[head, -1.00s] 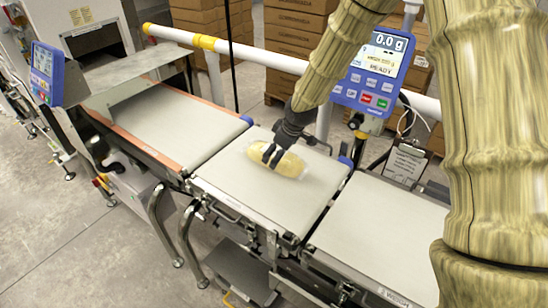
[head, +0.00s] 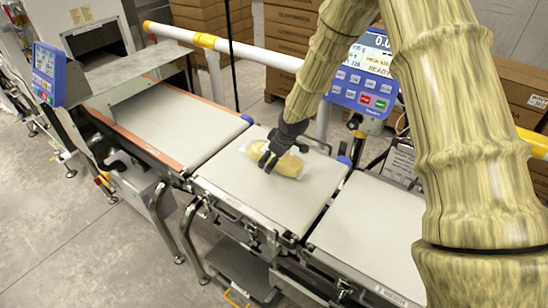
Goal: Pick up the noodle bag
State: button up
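The noodle bag (head: 289,166) is a pale yellow, rounded pack with clear ends. It is over the middle weighing belt (head: 240,187), near its back half. I cannot tell whether it rests on the belt or is slightly off it. My dark gripper (head: 268,161) comes down from above and behind, with fingers reaching over the bag onto its near side. The bag's middle is partly covered by the fingers. The far side of the grip is hidden, so I cannot tell whether the fingers are closed on it.
An infeed belt (head: 165,120) lies to the left and an outfeed belt (head: 375,235) to the right. A blue display (head: 362,82) stands behind, close to my arm. A white and yellow rail (head: 235,48) runs along the back. Stacked cartons (head: 298,22) stand beyond it.

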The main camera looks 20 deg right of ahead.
jog(key=c, duration=1.4)
jog(key=shift+c, duration=0.2)
